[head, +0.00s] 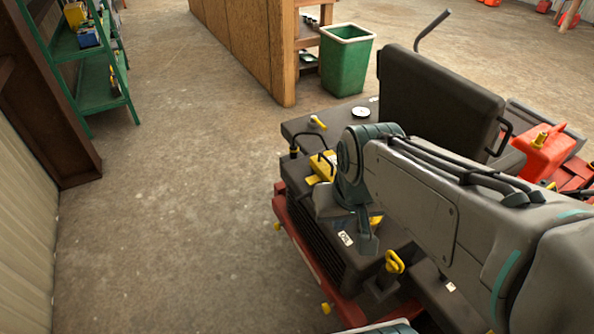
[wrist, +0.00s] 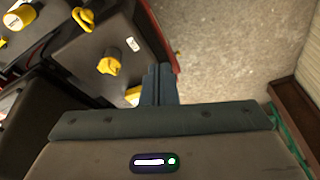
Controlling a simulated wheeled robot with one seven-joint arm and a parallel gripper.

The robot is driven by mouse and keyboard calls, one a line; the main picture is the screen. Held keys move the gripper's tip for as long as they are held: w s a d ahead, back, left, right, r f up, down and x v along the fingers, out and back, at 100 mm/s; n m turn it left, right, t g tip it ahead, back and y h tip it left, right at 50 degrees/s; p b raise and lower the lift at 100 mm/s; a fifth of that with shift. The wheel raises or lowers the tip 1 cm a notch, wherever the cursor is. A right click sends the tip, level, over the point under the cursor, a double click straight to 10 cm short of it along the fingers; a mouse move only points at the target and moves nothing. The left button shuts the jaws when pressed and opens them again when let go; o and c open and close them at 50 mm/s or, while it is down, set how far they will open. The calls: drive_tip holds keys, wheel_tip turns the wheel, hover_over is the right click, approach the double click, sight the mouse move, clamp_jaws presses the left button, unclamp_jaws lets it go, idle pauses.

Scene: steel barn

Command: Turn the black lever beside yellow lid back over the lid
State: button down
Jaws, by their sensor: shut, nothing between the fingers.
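The yellow lid (head: 320,168) is on top of the black machine in the head view, partly hidden by my arm. A thin black lever (head: 326,158) shows against the lid, and another bent black piece (head: 293,141) stands just left of it; I cannot tell surely which is the task's lever. My gripper (head: 368,244) points down over the machine, in front of the lid, and is shut and empty. In the wrist view its fingers (wrist: 159,82) are together; a yellow part (wrist: 133,95), probably the lid, shows beside them, mostly hidden.
A yellow T-shaped handle (head: 393,263) stands at the machine's near side. Another yellow knob (wrist: 109,64) lies beside my fingers in the wrist view. A black seat (head: 435,100) rises behind my arm. A green bin (head: 346,60) stands farther back. The floor left is clear.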

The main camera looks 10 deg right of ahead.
drive_tip(key=w+d+f+m+t+y+b, duration=0.1)
drive_tip(key=w+f+m+t+b, duration=0.1)
drive_tip(key=w+f+m+b, duration=0.5)
drive_tip(key=w+d+f+m+t+y+b, duration=0.1)
drive_tip(key=w+d+f+m+t+b, duration=0.1)
drive_tip(key=w+f+m+b, duration=0.4)
drive_tip(key=w+f+b, duration=0.4)
drive_tip(key=b, duration=0.4)
drive_tip(key=shift+d+f+m+t, duration=0.3)
drive_tip(key=shift+f+m+t, duration=0.05)
drive_tip(key=shift+m+t, duration=0.05)
drive_tip(key=b, duration=0.4)
approach(308, 199)
drive_tip(key=a+f, duration=0.2)
drive_tip(key=a, duration=0.1)
drive_tip(key=shift+w, duration=0.7)
